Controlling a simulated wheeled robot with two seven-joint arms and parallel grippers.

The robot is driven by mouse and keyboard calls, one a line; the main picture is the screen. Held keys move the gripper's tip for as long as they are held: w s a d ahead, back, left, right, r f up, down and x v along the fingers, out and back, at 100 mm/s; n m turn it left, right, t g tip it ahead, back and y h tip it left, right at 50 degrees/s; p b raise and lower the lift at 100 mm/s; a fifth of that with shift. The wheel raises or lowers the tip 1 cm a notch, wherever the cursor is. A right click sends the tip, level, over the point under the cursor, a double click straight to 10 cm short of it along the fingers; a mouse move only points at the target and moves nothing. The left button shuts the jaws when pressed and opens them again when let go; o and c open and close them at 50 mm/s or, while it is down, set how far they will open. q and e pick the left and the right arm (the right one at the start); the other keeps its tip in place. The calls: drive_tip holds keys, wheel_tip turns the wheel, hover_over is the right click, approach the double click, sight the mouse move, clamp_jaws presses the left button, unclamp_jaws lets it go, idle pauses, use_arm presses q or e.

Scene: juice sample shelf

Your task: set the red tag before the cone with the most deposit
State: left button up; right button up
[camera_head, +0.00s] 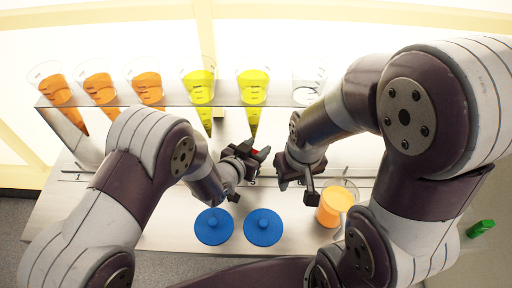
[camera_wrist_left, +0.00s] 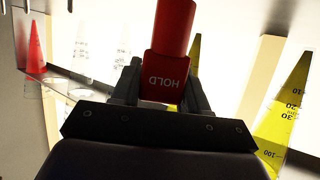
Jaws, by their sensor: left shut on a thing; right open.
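The red tag (camera_wrist_left: 168,75), marked HOLD, is gripped between the fingers of my left gripper (camera_wrist_left: 160,88); only a sliver of it shows in the head view (camera_head: 254,151). My left gripper (camera_head: 258,154) is below and in front of the shelf, near the right yellow cone. The cones hang tip down in a row: three orange (camera_head: 56,90), (camera_head: 101,88), (camera_head: 148,87), two yellow (camera_head: 200,88), (camera_head: 252,88) and a clear one (camera_head: 305,85). Deposit amounts cannot be told. My right gripper (camera_head: 297,186) is open and empty, right of the left one.
The cone shelf (camera_head: 172,100) runs along the back. Two blue round objects (camera_head: 213,227), (camera_head: 263,227) stand at the front. A clear beaker of orange liquid (camera_head: 334,206) is beside my right arm. A green object (camera_head: 480,228) lies far right. A red cone (camera_wrist_left: 37,50) shows in the wrist view.

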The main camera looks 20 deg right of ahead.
use_arm(q)
drive_tip(key=shift+f+b, duration=0.75)
drive_tip(key=shift+f, duration=0.2)
idle(0.4)
drive_tip(key=o, duration=1.1)
